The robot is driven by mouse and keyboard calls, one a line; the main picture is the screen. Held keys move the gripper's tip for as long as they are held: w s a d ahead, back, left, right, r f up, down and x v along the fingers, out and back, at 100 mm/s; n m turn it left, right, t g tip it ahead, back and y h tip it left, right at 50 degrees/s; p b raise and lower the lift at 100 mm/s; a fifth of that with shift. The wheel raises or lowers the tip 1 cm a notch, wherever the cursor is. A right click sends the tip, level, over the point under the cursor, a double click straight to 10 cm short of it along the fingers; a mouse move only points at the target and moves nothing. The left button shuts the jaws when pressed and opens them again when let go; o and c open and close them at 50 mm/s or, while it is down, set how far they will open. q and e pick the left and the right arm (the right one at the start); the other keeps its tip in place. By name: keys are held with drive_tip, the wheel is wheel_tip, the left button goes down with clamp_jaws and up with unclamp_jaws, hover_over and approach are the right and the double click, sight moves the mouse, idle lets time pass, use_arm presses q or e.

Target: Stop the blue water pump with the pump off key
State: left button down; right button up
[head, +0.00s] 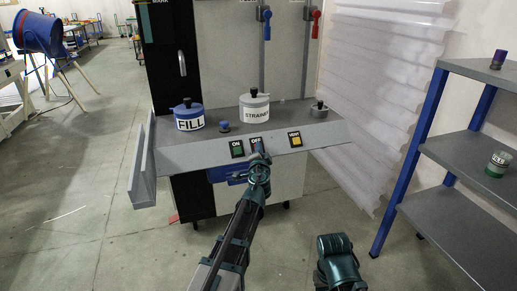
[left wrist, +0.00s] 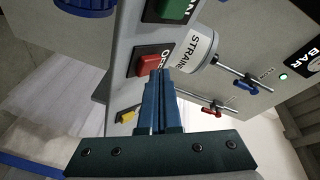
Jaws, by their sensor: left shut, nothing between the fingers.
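The pump off key is a red button (left wrist: 148,65) under an OFF label (head: 256,140) on the sloped grey console front. A green ON key (head: 237,149) is left of it and a yellow key (head: 295,139) is to the right. My left gripper (head: 258,157) is shut and empty, its tips at the red key's lower edge and partly hiding it in the head view. In the left wrist view the fingertips (left wrist: 161,72) overlap the key's edge; I cannot tell whether they touch. A blue part (head: 219,174), possibly the pump, shows under the console.
A FILL pot (head: 189,117) and a STRAINER pot (head: 254,107) stand on the console top. A blue-framed shelf (head: 462,146) is at the right. A lit green lamp (left wrist: 283,76) shows on the panel. Part of my right arm shows low in the head view.

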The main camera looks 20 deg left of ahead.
use_arm(q)
drive_tip(key=shift+w+a+f, duration=0.15)
drive_tip(key=shift+f, duration=0.05)
drive_tip(key=shift+r, duration=0.15)
idle(0.5)
drive_tip(key=shift+s+d+r+p, duration=0.35)
drive_tip(key=shift+s+r+p, duration=0.1)
drive_tip(key=shift+s+r, duration=0.05)
drive_tip(key=s+d+r+p, duration=0.2)
drive_tip(key=s+r+p, duration=0.1)
drive_tip(key=shift+r, duration=0.2)
idle(0.5)
drive_tip(key=shift+p, duration=0.35)
